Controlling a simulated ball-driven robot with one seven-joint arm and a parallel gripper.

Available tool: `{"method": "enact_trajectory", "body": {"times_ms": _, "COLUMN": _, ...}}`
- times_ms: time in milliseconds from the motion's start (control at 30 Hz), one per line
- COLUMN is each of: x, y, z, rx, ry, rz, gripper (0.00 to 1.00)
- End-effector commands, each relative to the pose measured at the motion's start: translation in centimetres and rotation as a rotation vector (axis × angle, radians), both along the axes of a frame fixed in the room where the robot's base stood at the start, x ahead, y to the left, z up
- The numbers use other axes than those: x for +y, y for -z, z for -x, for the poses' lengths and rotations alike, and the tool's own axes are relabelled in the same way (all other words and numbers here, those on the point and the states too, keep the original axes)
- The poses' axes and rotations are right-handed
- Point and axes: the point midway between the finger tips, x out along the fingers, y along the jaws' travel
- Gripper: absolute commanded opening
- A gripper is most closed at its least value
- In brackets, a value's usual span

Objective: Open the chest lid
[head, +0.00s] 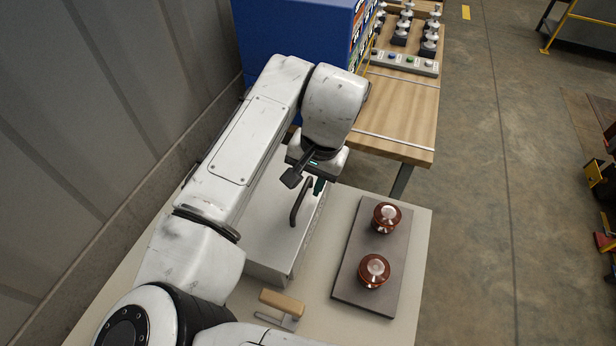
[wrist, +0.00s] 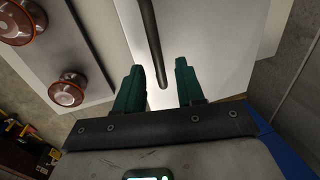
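The chest (head: 268,225) is a pale grey metal box on the table, partly hidden behind my arm. Its lid looks shut. A dark bar handle (head: 300,203) stands on the chest, near its right side. My gripper (head: 305,182) is over the far end of the handle. In the wrist view, my gripper (wrist: 159,64) has its two green fingers spread apart. The dark handle (wrist: 150,40) runs from the top edge down to end between the fingers, with visible gaps on both sides. I cannot tell how far the fingertips are above the lid.
A grey board (head: 350,275) with two brown insulators (head: 374,270) lies right of the chest. A wooden-handled tool (head: 282,303) lies in front. A wooden bench (head: 403,115) and a blue cabinet (head: 290,40) stand beyond. A wall (head: 100,120) bounds the left; open floor lies right.

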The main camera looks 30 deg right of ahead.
Motion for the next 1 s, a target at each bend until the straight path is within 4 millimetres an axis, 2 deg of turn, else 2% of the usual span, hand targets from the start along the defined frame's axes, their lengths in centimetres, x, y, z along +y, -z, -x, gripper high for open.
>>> {"method": "enact_trajectory", "body": {"times_ms": 67, "x": 0.00, "y": -0.01, "z": 0.00, "rx": 0.000, "ry": 0.000, "rz": 0.000, "gripper": 0.35}}
{"method": "enact_trajectory", "body": {"times_ms": 433, "x": 0.00, "y": -0.04, "z": 0.00, "rx": 0.000, "ry": -0.001, "rz": 0.000, "gripper": 0.00}}
{"method": "enact_trajectory", "body": {"times_ms": 1000, "x": 0.02, "y": -0.14, "z": -0.20, "rx": -0.001, "ry": -0.001, "rz": 0.000, "gripper": 0.00}}
